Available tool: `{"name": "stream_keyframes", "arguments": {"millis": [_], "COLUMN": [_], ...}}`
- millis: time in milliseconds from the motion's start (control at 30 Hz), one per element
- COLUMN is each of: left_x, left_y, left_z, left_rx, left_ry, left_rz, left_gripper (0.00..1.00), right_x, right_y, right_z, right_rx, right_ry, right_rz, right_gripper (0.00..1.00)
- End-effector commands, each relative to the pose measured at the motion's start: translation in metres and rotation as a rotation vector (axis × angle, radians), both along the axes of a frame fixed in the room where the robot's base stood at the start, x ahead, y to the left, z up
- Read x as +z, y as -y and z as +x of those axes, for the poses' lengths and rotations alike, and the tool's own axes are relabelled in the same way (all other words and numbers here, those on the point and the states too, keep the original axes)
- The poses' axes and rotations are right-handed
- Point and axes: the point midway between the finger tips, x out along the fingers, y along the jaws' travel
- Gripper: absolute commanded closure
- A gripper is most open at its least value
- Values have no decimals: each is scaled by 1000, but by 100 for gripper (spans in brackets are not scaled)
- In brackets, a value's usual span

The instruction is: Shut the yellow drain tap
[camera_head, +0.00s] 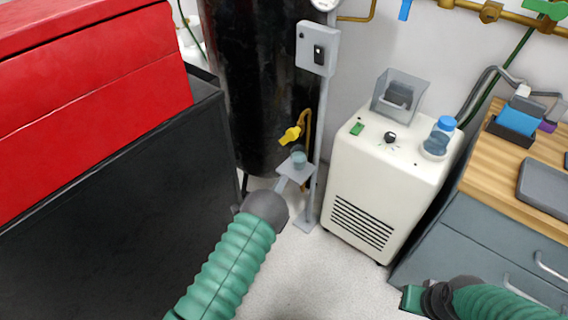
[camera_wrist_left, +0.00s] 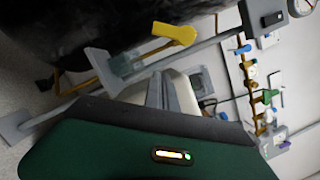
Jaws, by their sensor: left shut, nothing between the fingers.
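The yellow drain tap (camera_head: 290,135) sits on a brass pipe at the lower front of the black tank. In the left wrist view the yellow handle (camera_wrist_left: 178,34) shows near the top, tilted across the picture. My left gripper (camera_head: 282,184) is shut and empty, below the tap and just by the small grey shelf (camera_head: 297,172). Its fingers (camera_wrist_left: 160,92) show in the left wrist view, apart from the handle in the picture. My right gripper (camera_head: 412,298) is at the bottom right, far from the tap; its fingers are not clear.
A clear cup (camera_head: 299,159) stands on the shelf under the tap. A grey post (camera_head: 322,110) carries a switch box (camera_head: 316,50). A cream machine (camera_head: 385,180) stands to the right, a red and black cabinet (camera_head: 100,170) to the left. Some floor (camera_head: 310,280) is clear.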

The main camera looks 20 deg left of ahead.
Motion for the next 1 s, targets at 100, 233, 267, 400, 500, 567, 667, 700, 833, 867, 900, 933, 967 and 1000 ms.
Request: {"name": "stream_keyframes", "arguments": {"millis": [100, 233, 267, 400, 500, 567, 667, 700, 833, 867, 900, 933, 967, 1000], "left_x": [1, 3, 5, 9, 12, 20, 29, 33, 38, 38, 39, 39, 39, 39], "left_y": [2, 5, 7, 11, 14, 5, -7, -10, -16, -17, -17, -17, -17, -17], "left_z": [12, 37, 43, 74, 95, 99, 103, 104, 106, 106, 106, 106, 106, 106], "left_rx": [-1, 1, 0, 1, 1, 5, 4, 3, 2, 3, 2, 2, 2, 2], "left_ry": [4, 5, 6, 4, 4, 3, 0, 1, -1, -2, -2, -2, -2, -2], "left_rz": [-1, -2, -2, -3, -3, -1, -3, -4, -2, -3, -3, -3, -3, -3], "left_gripper": [100, 100, 100, 100, 100, 100, 100, 100, 100, 100, 100, 100, 100, 100], "right_x": [-7, -17, -20, -31, -40, -43, -47, -48, -49, -49, -49, -49, -49, -49], "right_y": [0, 0, 0, 0, 0, 0, 0, 0, 0, 0, 0, 0, 0, 0], "right_z": [0, 0, 0, 0, 1, 1, 1, 1, 1, 1, 1, 1, 1, 1], "right_rx": [0, 1, 1, 2, 3, 3, 3, 3, 3, 3, 3, 3, 3, 3], "right_ry": [-1, 0, 1, 1, 0, 0, 0, 0, 0, 0, 0, 0, 0, 0], "right_rz": [0, 0, 0, 0, -1, -1, -1, -1, -1, -1, -1, -1, -1, -1], "right_gripper": [75, 75, 75, 75, 75, 75, 75, 75, 75, 75, 75, 75, 75, 75]}}
